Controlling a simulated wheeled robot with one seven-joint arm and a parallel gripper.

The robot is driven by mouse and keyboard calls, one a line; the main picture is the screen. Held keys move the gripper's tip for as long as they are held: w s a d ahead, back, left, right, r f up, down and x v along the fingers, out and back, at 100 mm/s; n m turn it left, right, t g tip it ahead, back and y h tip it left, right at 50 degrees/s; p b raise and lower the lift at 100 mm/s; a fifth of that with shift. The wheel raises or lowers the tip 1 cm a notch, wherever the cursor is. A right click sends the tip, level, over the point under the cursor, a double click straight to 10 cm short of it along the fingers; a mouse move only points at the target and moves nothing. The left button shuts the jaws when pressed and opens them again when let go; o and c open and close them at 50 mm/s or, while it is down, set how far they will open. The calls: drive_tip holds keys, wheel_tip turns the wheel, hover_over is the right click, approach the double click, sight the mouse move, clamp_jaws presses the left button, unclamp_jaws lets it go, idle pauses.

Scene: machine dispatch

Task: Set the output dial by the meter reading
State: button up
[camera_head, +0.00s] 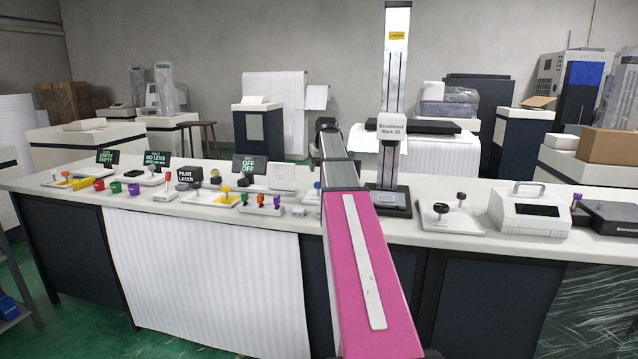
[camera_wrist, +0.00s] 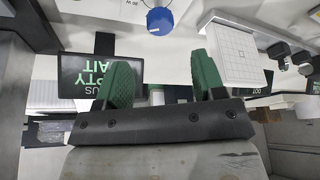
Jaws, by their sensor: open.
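A blue dial (camera_wrist: 159,21) with a white pointer mark sits on a white panel at the top of the wrist view. Printed marks beside it include what looks like "90 W". A small blue knob (camera_head: 317,186) shows beside my arm in the head view. My gripper (camera_wrist: 163,82) is open and empty, its two green fingers apart and separate from the dial. In the head view I cannot make out the gripper's fingers. A white box with a handle and a dark display (camera_head: 537,210) stands on the right of the counter; no reading is legible.
The long white counter (camera_head: 90,190) holds several knobs and coloured pieces at left. Dark screens there read "EMPTY" (camera_head: 108,157), "NO LENS" (camera_head: 156,158) and "OFF" (camera_head: 250,165). A tall column (camera_head: 397,60) stands right of my arm. A knobbed plate (camera_head: 452,216) lies farther right.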

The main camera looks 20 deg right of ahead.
sight(318, 183)
drive_tip(key=x, duration=0.8)
drive_tip(key=shift+w+a+f, duration=0.1)
drive_tip(key=shift+f, duration=0.05)
drive_tip(key=c, duration=0.9)
